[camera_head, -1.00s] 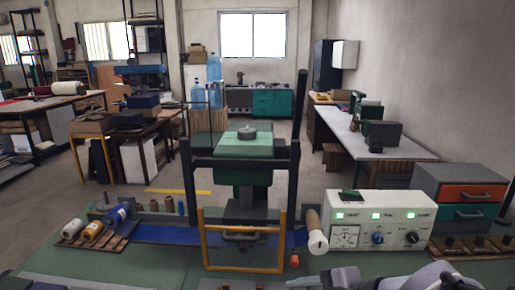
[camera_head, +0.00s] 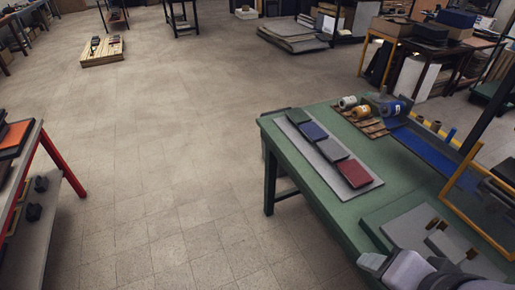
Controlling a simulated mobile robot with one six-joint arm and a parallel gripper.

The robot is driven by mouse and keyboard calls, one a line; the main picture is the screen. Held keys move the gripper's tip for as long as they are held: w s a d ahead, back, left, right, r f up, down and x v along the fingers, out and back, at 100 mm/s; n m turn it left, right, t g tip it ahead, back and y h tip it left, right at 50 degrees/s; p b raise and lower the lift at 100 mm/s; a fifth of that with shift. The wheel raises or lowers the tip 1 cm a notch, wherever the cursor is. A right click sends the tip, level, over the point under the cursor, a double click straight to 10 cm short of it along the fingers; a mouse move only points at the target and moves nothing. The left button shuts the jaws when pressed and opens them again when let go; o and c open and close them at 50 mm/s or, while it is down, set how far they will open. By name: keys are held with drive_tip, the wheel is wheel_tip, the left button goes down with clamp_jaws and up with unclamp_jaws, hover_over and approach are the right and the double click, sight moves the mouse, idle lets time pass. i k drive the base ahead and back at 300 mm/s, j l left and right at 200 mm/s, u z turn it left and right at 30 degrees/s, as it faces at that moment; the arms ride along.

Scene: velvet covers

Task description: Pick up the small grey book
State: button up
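A grey board (camera_head: 369,186) on the green table (camera_head: 300,179) bears a row of several flat books. A dark grey book (camera_head: 298,116) is at the far end, then a blue book (camera_head: 314,131), another grey book (camera_head: 334,150), and a dark red book (camera_head: 354,173) at the near end. I cannot tell which grey book is the small one. Part of my arm shows at the bottom right, with what looks like my gripper (camera_head: 372,262) at the table's near edge, apart from the books. Its fingers are not clear.
A wooden rack (camera_head: 372,128) with rolls stands behind the board. A yellow frame (camera_head: 470,205) and a grey slab (camera_head: 395,219) with brown-handled items are at the right. A red-legged bench (camera_head: 62,160) is at the left. A low pallet (camera_head: 102,52) stands far back; the floor between is clear.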

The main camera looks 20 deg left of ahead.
sight(334, 152)
drive_tip(key=u, duration=0.35)
drive_tip(key=i+j+z, duration=0.35)
drive_tip(key=i+j, duration=0.45)
drive_tip(key=i+j+z, duration=0.3)
drive_tip(key=i+j, duration=0.65)
drive_tip(key=j, duration=0.1)
